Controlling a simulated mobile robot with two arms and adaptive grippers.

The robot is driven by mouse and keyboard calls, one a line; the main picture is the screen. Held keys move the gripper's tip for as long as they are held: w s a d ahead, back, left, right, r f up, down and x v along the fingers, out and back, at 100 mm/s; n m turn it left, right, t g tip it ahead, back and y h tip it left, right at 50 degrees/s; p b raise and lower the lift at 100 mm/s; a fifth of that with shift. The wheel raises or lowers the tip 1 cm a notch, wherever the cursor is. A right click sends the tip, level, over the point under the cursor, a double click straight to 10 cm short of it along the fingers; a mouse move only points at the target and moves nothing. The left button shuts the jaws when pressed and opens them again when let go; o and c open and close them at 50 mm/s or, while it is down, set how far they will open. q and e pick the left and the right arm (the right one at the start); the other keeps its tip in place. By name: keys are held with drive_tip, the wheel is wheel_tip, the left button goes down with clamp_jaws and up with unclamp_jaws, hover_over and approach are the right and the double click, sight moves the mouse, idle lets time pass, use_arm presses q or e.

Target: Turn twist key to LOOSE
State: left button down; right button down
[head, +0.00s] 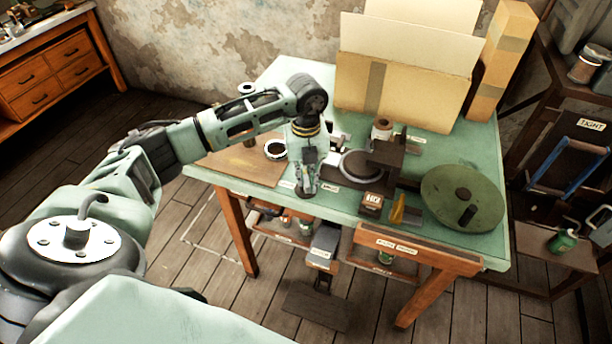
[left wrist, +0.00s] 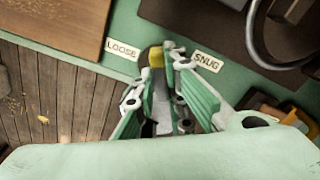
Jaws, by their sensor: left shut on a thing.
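The twist key sits at the front edge of the green table. Its dark end with a yellow mark (left wrist: 157,57) shows between my left gripper's fingers in the left wrist view, pointing between the LOOSE label (left wrist: 122,49) on the left and the SNUG label (left wrist: 207,61) on the right. My left gripper (head: 305,186) reaches down over the key and is shut on it; its fingers also show in the left wrist view (left wrist: 163,88). The gripper hides most of the key. In the head view the SNUG label (head: 330,187) lies right of the gripper. My right gripper is not in view.
A green handwheel disc (head: 480,190) lies at the table's right. The dark press (head: 388,155) stands right of my gripper, with a small labelled box (head: 371,203) in front. A brown board (head: 235,168) lies left. Cardboard (head: 400,85) stands behind. An open drawer (head: 418,256) juts out in front.

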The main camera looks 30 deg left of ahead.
sight(306, 178)
use_arm(q)
drive_tip(key=n, duration=0.6)
drive_tip(key=shift+r+n, duration=0.1)
drive_tip(key=shift+n, duration=0.2)
drive_tip(key=n+p, duration=0.1)
drive_tip(key=n, duration=0.4)
drive_tip(key=shift+w, duration=0.1)
drive_tip(key=shift+n, duration=0.4)
drive_tip(key=c, duration=1.8)
unclamp_jaws()
wheel_tip(306, 178, up, 12)
